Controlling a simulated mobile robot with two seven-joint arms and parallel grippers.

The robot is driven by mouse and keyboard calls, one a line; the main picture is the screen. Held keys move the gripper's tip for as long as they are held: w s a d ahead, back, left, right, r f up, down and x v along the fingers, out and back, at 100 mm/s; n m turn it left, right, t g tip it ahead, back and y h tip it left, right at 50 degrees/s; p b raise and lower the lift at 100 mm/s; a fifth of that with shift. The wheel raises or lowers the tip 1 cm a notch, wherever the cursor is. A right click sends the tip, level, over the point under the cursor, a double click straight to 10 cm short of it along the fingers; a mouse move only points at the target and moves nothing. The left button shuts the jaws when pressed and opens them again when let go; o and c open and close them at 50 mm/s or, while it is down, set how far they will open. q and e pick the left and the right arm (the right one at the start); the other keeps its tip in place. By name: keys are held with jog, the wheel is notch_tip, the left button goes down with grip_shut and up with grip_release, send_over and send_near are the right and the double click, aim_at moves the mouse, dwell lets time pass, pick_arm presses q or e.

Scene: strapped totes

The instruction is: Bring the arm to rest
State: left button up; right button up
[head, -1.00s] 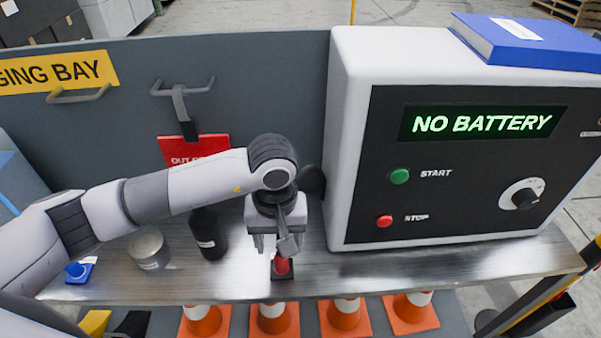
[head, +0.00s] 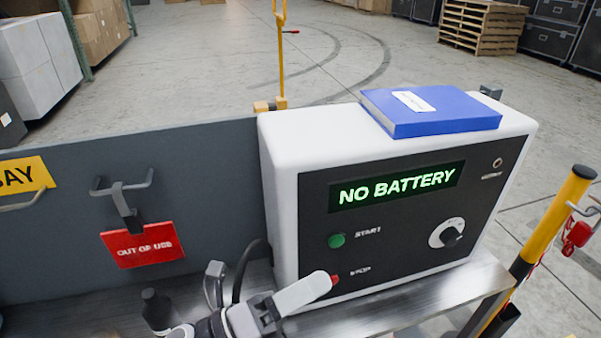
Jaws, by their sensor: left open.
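My left gripper (head: 268,304) is at the bottom middle of the head view, above the metal bench. It is open, and I see nothing held in it. A pale grey part of it points up and to the right. That part overlaps the lower left front of the charger (head: 395,215), close to the red stop button (head: 334,279); I cannot tell whether it touches. The rest of my left arm is cut off by the bottom edge. My right gripper is not in view.
The charger reads NO BATTERY and bears a blue binder (head: 440,109). A black bottle (head: 157,309) stands left of the gripper. A red OUT OF USE tag (head: 143,245) hangs on the grey panel. The bench (head: 420,295) is bare before the charger. A yellow-black post (head: 553,225) stands right.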

pick_arm(q)
jog(key=w+a+f+n+t+y+p, duration=0.1)
jog(key=w+a+f+n+t+y, duration=0.15)
jog(key=a+n+t+y, duration=0.6)
jog(key=w+a+f+n+t+y+p, duration=0.1)
jog(key=a+f+n+y, duration=0.25)
jog(key=n, duration=0.95)
jog(key=s+a+f+n+g+y+p, duration=0.1)
jog(key=s+a+f+n+g+y, duration=0.2)
jog(key=f+n, duration=0.4)
jog(key=s+a+f+n+g+y+p, duration=0.1)
jog(key=s+a+f+n+g+y, duration=0.2)
jog(key=s+a+f+n, duration=0.3)
notch_tip(320, 180, down, 2)
jog(key=shift+s+a+f+n+g, duration=0.15)
jog(key=shift+s+a+n+g, duration=0.25)
jog(key=shift+s, duration=0.7)
jog(key=shift+d, duration=0.1)
jog(key=shift+d, duration=0.1)
